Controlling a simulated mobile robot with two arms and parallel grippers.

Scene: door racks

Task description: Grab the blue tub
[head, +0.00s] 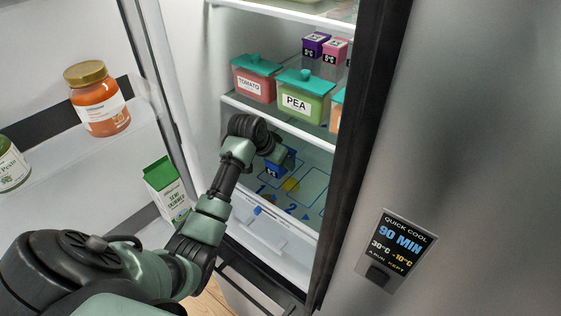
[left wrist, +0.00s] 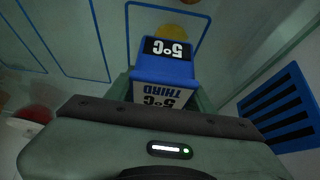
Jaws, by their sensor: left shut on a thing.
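The blue tub (left wrist: 163,66) shows in the left wrist view, marked "5°C" and "THIRD", directly in front of my left gripper. In the head view a small part of the blue tub (head: 272,171) shows below the end of my left arm, inside the fridge over the lower shelf. My left gripper (head: 277,160) is shut on the blue tub. Its fingers are mostly hidden by the wrist and the tub. I cannot tell whether the tub rests on the shelf or is lifted. My right gripper is not in view.
The lower shelf (head: 312,200) has blue outlines, numbers and a yellow spot. Above it stand a tomato container (head: 255,80) and a pea container (head: 305,98). Purple (head: 316,45) and pink (head: 336,50) tubs are higher. The open door rack at left holds an orange jar (head: 98,100) and a carton (head: 167,190).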

